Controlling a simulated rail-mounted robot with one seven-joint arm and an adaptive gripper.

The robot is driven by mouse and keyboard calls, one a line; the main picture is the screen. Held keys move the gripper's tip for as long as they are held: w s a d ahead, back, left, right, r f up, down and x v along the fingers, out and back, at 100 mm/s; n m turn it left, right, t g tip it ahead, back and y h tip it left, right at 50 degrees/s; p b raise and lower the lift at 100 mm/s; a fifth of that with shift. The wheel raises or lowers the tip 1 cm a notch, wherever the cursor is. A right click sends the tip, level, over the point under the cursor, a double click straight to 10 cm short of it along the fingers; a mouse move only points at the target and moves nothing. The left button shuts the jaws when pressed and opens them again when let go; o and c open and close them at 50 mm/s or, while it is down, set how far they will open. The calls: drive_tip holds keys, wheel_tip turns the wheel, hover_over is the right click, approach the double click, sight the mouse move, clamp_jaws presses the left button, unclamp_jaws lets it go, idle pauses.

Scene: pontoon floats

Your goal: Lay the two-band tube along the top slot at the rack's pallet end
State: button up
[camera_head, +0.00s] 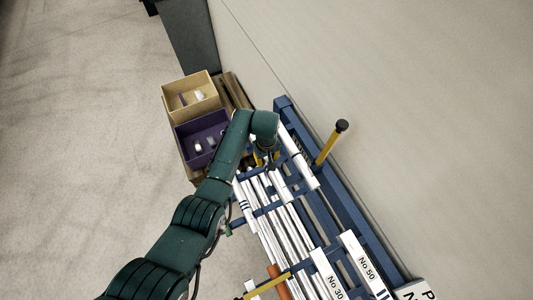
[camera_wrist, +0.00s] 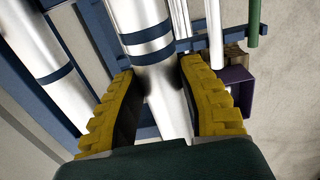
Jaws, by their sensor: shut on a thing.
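My gripper (camera_wrist: 165,80) has its yellow fingers on either side of a shiny white tube (camera_wrist: 160,75) and is shut on it. In the head view my gripper (camera_head: 264,158) is at the far end of the blue rack (camera_head: 284,102), near the pallet (camera_head: 188,165), and my arm partly covers the held tube. I cannot tell whether the held tube touches the rack.
A yellow box (camera_head: 190,92) and a purple box (camera_head: 202,135) stand on the pallet, with small items inside. Several white tubes (camera_head: 285,225) lie in the rack. A yellow post with a black top (camera_head: 330,143) rises on its right side. Open floor is at the left.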

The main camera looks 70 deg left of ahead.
drive_tip(key=shift+f+b, duration=0.45)
drive_tip(key=shift+f, duration=0.15)
drive_tip(key=o, duration=1.1)
drive_tip(key=shift+o, duration=0.2)
wheel_tip(320, 180, up, 12)
